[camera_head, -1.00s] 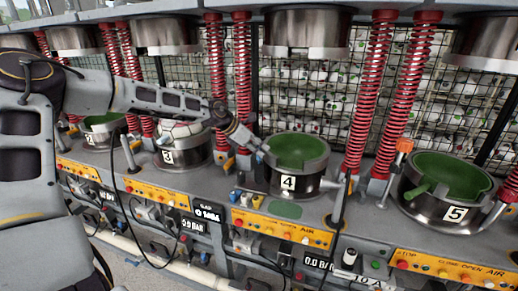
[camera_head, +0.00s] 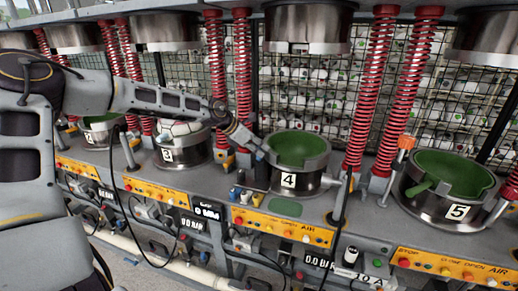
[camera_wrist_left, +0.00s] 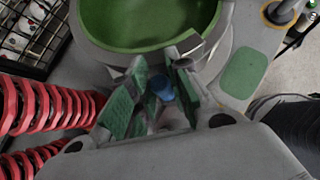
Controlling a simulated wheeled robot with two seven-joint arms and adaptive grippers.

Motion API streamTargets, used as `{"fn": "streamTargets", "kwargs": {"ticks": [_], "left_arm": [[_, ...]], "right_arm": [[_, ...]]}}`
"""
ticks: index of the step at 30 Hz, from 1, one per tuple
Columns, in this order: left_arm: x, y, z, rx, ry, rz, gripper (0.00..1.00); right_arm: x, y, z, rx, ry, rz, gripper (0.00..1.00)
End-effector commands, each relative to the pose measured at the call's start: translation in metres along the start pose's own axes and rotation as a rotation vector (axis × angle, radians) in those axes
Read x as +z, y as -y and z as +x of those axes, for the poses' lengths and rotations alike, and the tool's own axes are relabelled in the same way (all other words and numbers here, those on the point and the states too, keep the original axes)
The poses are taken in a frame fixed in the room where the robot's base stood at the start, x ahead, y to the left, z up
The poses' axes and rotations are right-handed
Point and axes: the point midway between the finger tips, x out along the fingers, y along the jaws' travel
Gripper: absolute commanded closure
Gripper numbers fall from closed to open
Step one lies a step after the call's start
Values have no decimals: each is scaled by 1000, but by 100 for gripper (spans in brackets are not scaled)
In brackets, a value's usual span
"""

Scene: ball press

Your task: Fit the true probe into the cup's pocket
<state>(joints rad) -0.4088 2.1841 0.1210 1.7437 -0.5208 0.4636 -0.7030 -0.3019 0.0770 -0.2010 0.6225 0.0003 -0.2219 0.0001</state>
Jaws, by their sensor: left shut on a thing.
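Cup 4 (camera_head: 312,178) is a metal cup with a green lining, standing open on the grey bench; it also shows in the left wrist view (camera_wrist_left: 145,25). A gap in its rim faces my left gripper. My left gripper (camera_head: 263,150) is at the cup's left rim. In the left wrist view, my left gripper's green-padded fingers (camera_wrist_left: 158,92) are shut on a blue probe (camera_wrist_left: 161,88), close to the cup wall. The fingers hide most of the probe, and I cannot tell whether it sits in the pocket. My right gripper is not in view.
Small blue and yellow pieces (camera_head: 246,197) stand on the bench left of cup 4. A green pad (camera_head: 285,207) lies in front. Red springs (camera_head: 360,90) rise behind, and a metal press head (camera_head: 305,28) hangs above. Cup 5 (camera_head: 445,185) stands at right.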

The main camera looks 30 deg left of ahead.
Motion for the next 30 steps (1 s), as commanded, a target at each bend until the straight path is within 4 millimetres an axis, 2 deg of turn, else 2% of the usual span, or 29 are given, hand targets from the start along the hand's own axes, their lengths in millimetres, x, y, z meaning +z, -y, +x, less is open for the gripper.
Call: {"fn": "streamTargets", "kwargs": {"ticks": [15, 16, 21, 28, 30], "left_arm": [[-5, 0, 4, -1, -2, -1, 100], [-5, 0, 4, -2, -2, -1, 77], [-4, 0, 4, -1, -2, -1, 56], [-4, 0, 3, 0, -1, -1, 56], [-4, 0, 3, 0, -1, -1, 56]], "right_arm": [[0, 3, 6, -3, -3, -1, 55], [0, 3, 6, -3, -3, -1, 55], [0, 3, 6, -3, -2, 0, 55], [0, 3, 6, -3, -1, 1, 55], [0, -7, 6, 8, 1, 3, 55]]}}
